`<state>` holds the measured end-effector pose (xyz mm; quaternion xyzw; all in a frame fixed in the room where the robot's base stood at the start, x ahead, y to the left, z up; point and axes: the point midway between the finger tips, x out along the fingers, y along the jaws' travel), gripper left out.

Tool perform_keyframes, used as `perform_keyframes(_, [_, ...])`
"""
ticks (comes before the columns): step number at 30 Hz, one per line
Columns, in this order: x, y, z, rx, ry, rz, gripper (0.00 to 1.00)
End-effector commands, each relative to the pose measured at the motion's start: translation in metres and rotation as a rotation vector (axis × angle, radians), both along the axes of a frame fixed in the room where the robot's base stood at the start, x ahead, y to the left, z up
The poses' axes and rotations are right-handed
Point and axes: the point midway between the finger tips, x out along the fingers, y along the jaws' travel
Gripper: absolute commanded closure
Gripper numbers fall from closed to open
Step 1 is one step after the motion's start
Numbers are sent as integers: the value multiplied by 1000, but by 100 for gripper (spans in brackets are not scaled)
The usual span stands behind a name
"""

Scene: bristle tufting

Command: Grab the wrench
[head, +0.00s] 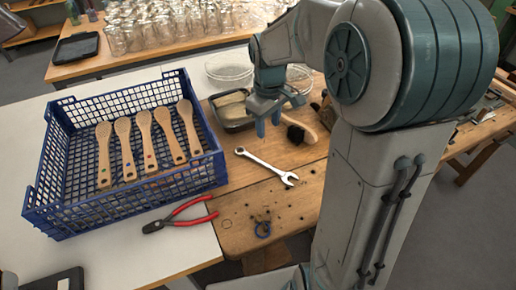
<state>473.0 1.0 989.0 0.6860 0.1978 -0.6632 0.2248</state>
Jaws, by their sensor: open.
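The wrench (267,166) is silver and lies flat on the wooden bench top, right of the blue crate. It runs from upper left to lower right and shows whole. My gripper (268,128) hangs above the bench just behind the wrench, pointing down. Its fingers are apart and hold nothing. It is not touching the wrench.
A blue crate (128,214) with several wooden brush handles stands left. Red-handled pliers (182,214) lie in front of the wrench. A dark-bristled brush (296,133) and a tray (236,125) are near my gripper. Glass jars (150,32) fill the back table.

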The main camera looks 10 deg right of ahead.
Motion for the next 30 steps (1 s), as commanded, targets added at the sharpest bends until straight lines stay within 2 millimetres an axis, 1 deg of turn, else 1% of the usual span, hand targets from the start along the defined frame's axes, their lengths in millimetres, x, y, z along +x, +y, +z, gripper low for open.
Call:
perform_keyframes(1, [11, -2, -16, 6, 14, 25, 56])
perform_keyframes(3, [21, -2, -27, 14, 27, 61, 56])
perform_keyframes(6, [31, -3, -36, 21, 39, 94, 56])
perform_keyframes(9, [35, -4, -43, 25, 45, 110, 56])
perform_keyframes(11, [36, -4, -50, 25, 47, 113, 56])
perform_keyframes(18, [34, -4, -97, 26, 49, 112, 56])
perform_keyframes(21, [34, -4, -113, 25, 48, 112, 56])
perform_keyframes(24, [34, -4, -122, 24, 45, 112, 56])
perform_keyframes(28, [33, -3, -129, 25, 47, 112, 56])
perform_keyframes(30, [30, -3, -137, 25, 48, 112, 56])
